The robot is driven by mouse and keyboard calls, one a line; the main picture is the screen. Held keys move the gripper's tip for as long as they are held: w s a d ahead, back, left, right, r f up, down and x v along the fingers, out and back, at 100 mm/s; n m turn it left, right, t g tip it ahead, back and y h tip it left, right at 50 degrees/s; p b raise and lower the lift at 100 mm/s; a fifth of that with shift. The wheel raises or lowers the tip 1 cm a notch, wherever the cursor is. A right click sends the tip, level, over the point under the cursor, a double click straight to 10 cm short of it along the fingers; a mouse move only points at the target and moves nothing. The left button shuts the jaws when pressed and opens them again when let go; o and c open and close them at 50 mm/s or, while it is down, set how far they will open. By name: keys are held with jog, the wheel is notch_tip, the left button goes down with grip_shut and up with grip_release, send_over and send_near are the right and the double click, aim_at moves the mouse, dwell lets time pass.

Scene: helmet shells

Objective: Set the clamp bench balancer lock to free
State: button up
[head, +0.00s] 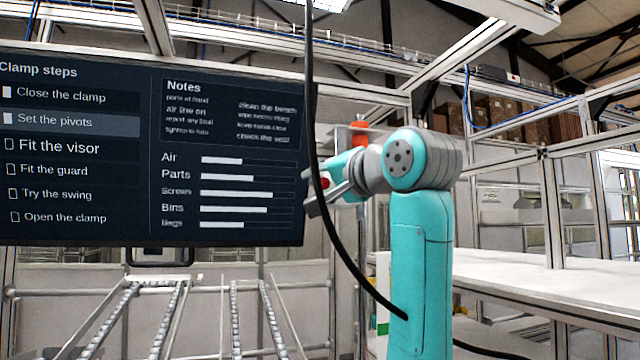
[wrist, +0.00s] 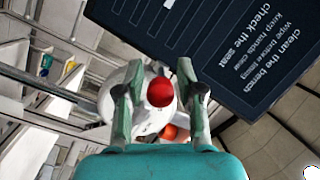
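A red ball knob (wrist: 160,92) shows in the wrist view in front of a rounded white body (wrist: 145,120), with an orange part (wrist: 171,132) below it. I take these for the balancer and its lock, but no lock marking is readable. My gripper (wrist: 160,72) is open, its fingers on either side of the knob with gaps showing on both sides. In the head view my gripper (head: 312,192) is in front of the screen's right edge, with the red knob (head: 325,183) beside its fingers. My arm hides most of the white body there; an orange part (head: 360,133) shows above.
A dark screen (head: 150,150) listing clamp steps fills the left. A black cable (head: 312,100) hangs down close to my gripper and arm. Roller rails (head: 170,310) lie below the screen. A white bench top (head: 530,285) and aluminium frames stand to the right.

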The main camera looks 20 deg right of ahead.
grip_shut()
jog(key=shift+f+t, duration=0.3)
jog(key=shift+t, duration=0.4)
grip_release()
